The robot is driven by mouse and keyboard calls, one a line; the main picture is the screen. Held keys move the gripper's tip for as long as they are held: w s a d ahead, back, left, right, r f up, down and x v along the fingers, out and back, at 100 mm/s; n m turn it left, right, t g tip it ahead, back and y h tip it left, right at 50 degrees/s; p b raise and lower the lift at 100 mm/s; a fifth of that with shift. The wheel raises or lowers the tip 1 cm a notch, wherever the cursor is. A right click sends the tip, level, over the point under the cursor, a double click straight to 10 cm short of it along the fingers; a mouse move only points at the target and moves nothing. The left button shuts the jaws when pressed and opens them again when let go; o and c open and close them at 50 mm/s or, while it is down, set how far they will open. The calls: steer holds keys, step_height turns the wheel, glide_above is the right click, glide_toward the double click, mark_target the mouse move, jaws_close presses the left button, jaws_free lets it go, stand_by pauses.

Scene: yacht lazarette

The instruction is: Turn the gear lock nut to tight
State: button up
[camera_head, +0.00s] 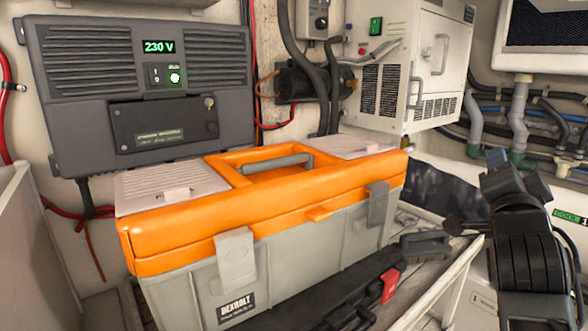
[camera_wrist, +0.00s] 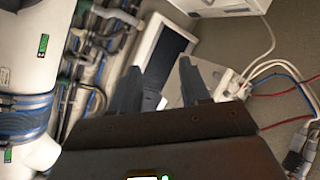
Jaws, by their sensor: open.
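I cannot make out a gear lock nut for certain in either view. My gripper (camera_head: 517,172) is at the right of the head view, at the top of my dark arm and to the right of the orange and grey toolbox. In the wrist view, its two dark fingers (camera_wrist: 162,82) stand apart, with nothing held between them. A grey panel and a dark-screened white frame show behind the fingers, out of reach of a clear distance reading.
A toolbox (camera_head: 285,260) with an orange lid fills the middle. Behind it hang a grey 230 V unit (camera_head: 150,60) and a white vented cabinet (camera_head: 410,70). Pipes and hoses (camera_head: 520,115) run along the right wall. Cables (camera_wrist: 275,75) show right in the wrist view.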

steer(key=s+a+f+n+y, duration=0.4)
steer(key=s+f+n, duration=0.2)
steer(key=s+f, duration=0.55)
steer(key=s+a+f+n+y, duration=0.4)
steer(key=s+f+n, duration=0.1)
steer(key=s+f, duration=0.65)
steer(key=s+a+n+g+y, duration=0.1)
steer(key=s+a+n, duration=0.1)
steer(key=s, duration=1.1)
steer(key=s+a+n+g, duration=0.2)
steer(key=s+a, duration=0.2)
steer(key=s, duration=0.9)
steer(key=shift+a+f+g+y, duration=0.2)
steer(key=shift+g+y, duration=0.1)
steer(key=shift+y, duration=0.1)
